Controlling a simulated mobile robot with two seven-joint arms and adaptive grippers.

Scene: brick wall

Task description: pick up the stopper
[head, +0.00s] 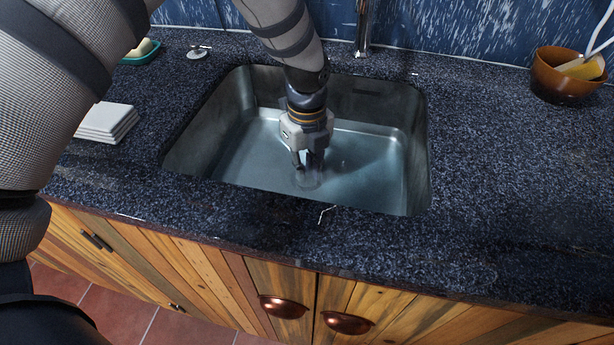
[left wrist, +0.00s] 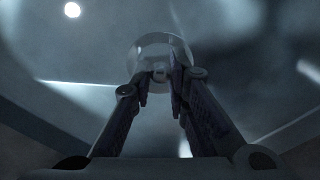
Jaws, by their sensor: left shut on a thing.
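My left gripper (head: 308,158) reaches straight down into the metal sink (head: 240,165), its fingertips low near the sink floor. It is shut on a small round, pale, see-through-looking thing that appears to be the stopper (head: 309,181). In the left wrist view the stopper (left wrist: 160,47) shows as a pale ring with a small knob between the fingertips of my left gripper (left wrist: 160,85). The fingers hide part of it. I cannot tell whether it touches the sink floor. My right gripper is not in view.
The sink walls surround my left gripper. A faucet (head: 362,30) stands behind. On the counter (head: 510,190) are white stacked squares (head: 104,122), a green soap dish (head: 140,60), a small metal disc (head: 197,53) and a brown bowl (head: 562,84). The right counter is mostly clear.

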